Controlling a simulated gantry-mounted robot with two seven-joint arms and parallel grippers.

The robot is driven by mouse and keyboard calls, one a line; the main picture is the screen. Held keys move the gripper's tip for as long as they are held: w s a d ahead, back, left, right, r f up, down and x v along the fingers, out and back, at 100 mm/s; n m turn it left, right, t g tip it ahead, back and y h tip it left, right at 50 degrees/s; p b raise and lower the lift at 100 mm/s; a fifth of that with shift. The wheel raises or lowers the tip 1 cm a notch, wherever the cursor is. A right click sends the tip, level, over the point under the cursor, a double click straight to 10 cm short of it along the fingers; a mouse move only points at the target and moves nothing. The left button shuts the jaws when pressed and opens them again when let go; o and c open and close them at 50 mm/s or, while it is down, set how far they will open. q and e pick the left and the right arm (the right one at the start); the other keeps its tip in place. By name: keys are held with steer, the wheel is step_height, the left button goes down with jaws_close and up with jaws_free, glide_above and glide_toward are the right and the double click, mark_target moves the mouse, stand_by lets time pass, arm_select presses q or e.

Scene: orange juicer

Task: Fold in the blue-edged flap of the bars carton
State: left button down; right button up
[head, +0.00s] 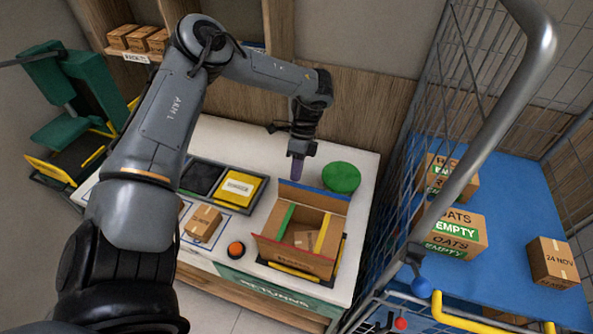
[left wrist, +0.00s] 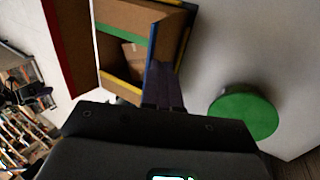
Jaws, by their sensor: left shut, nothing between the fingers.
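The open bars carton (head: 290,258) stands on the white counter, with a small brown box (head: 305,240) inside it. Its blue-edged flap (head: 315,197) sticks up at the back; in the left wrist view its blue edge (left wrist: 152,62) runs beside my fingers. The green-edged flap (head: 285,219), yellow-edged flap (head: 323,232) and red-edged front flap (left wrist: 68,48) also show. My left gripper (head: 296,178) is shut and empty, pointing down at the outer back side of the blue-edged flap. Its purple fingers (left wrist: 165,88) look very close to the flap; I cannot tell if they touch.
A green round pad (head: 341,177) lies right of my left gripper. An orange button (head: 236,250), a small box (head: 203,223) and a tray with a yellow item (head: 238,187) are left of the carton. A wire cage trolley (head: 470,150) stands to the right.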

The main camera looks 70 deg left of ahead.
arm_select(q)
steer(key=shift+r, duration=0.1)
steer(key=shift+s+d+y, duration=0.15)
steer(key=shift+d+y, duration=0.05)
steer(key=shift+y, duration=0.1)
